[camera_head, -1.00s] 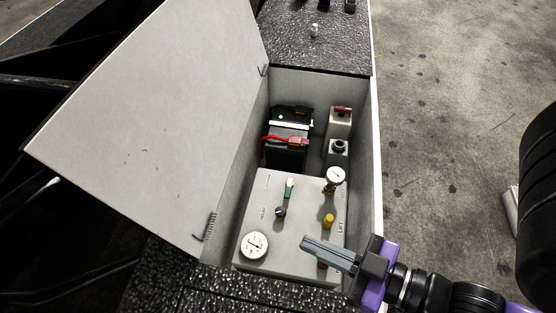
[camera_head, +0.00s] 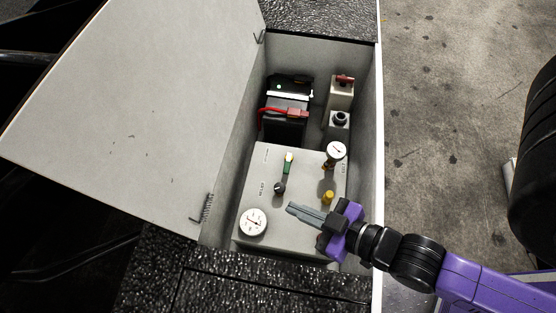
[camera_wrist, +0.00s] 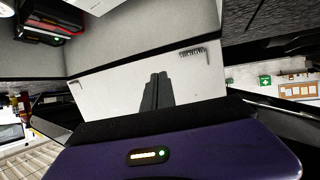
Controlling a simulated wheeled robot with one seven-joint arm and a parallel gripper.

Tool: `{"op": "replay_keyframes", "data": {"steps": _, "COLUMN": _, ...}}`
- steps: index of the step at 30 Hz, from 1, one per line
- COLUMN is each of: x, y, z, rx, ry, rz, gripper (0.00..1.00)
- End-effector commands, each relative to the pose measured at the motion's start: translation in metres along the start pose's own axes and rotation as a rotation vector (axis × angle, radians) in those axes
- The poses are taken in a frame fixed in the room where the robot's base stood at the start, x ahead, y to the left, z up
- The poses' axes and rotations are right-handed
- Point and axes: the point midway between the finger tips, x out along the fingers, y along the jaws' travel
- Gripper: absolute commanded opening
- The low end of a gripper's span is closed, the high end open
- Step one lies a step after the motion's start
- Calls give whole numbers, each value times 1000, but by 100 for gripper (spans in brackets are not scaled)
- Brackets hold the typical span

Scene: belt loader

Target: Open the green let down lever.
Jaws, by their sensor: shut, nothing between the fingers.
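The green lever (camera_head: 288,163) with a pale tip stands on the grey control panel (camera_head: 262,190) inside the open box, in the head view. It stands above a black knob (camera_head: 279,188). My gripper (camera_head: 291,208) is shut and empty. Its fingers point left over the panel's lower part, below and apart from the lever in the picture. In the wrist view the closed fingertips (camera_wrist: 156,78) show against the pale lid (camera_wrist: 120,85); the green lever does not show there.
A yellow knob (camera_head: 328,197), a large gauge (camera_head: 253,222) and a smaller gauge (camera_head: 336,151) stand on the panel around the lever. A battery (camera_head: 286,121) with a red cable sits behind. The raised lid (camera_head: 130,110) stands at the left; the box wall (camera_head: 369,130) bounds the right.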

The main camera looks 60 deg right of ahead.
Motion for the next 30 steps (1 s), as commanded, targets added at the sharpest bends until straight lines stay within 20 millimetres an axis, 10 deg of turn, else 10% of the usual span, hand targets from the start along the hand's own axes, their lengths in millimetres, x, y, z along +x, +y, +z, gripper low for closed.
{"op": "replay_keyframes", "data": {"steps": 6, "x": 93, "y": -3, "z": 79, "rx": -78, "ry": -244, "rz": 8, "gripper": 0}}
{"op": "replay_keyframes", "data": {"steps": 15, "x": 200, "y": 14, "z": 138, "rx": -190, "ry": -588, "rz": -33, "gripper": 0}}
{"op": "replay_keyframes", "data": {"steps": 22, "x": 258, "y": 51, "z": 140, "rx": -265, "ry": -855, "rz": -88, "gripper": 0}}
{"op": "replay_keyframes", "data": {"steps": 30, "x": 284, "y": 113, "z": 99, "rx": -315, "ry": -1156, "rz": -165, "gripper": 0}}
